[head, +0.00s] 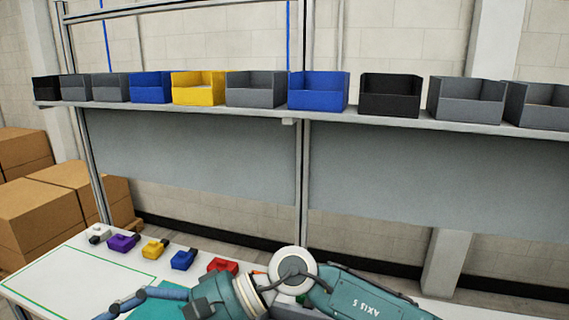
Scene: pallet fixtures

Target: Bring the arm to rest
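One of my arms, teal with a white round joint cap (292,268), comes in from the lower right and reaches left across the front of the table (60,272). It looks like my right arm. Its end, apparently my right gripper (125,304), is low at the left, over the table by a teal patch (158,303). The bottom edge cuts it off, and I cannot tell whether its fingers are open or shut. My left gripper is out of view.
Small purple (123,242), yellow (155,248), blue (183,259) and red (222,265) fixtures stand in a row along the table's back. A shelf (290,122) above holds several bins, including a yellow one (198,88). Cardboard boxes (45,212) stand at left.

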